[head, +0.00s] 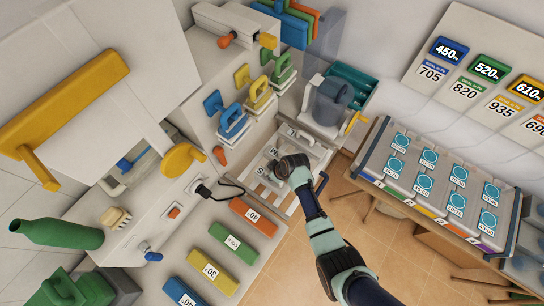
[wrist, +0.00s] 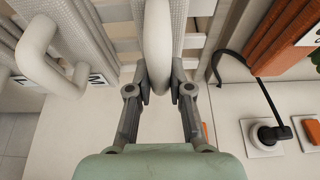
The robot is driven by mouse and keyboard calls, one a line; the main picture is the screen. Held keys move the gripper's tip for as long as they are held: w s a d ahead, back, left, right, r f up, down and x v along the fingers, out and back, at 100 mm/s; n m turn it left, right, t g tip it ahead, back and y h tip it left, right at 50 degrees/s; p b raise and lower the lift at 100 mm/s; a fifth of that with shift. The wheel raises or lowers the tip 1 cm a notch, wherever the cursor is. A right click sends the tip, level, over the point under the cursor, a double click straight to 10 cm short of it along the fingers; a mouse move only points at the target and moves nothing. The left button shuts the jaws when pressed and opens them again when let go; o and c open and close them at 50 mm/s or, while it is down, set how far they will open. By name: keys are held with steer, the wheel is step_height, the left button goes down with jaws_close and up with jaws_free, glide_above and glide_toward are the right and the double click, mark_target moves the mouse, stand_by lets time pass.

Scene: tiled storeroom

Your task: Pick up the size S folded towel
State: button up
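The size S folded towel (head: 262,172) is a pale woven bundle with a black S on its label, on the slatted rack in the middle of the head view. My gripper (wrist: 158,82) is at its thick white loop handle (wrist: 157,40). One finger lies against each side of the loop, with no clear gap in the wrist view. My gripper (head: 285,170) hides part of the towel in the head view. I cannot tell whether the towel is off the slats. The M towel (head: 274,152) lies beside it; its white handle (wrist: 42,55) shows at left in the wrist view.
The pale slatted rack (head: 318,152) holds the towels. Orange (head: 253,217) and green (head: 232,243) labelled blocks lie on the near counter. A black cable with a plug (wrist: 268,134) is close on the right. A grey jug (head: 330,103) stands behind.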

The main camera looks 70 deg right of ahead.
jaws_close()
step_height(320, 180, up, 20)
steer(key=p, duration=0.1)
stand_by(0.3)
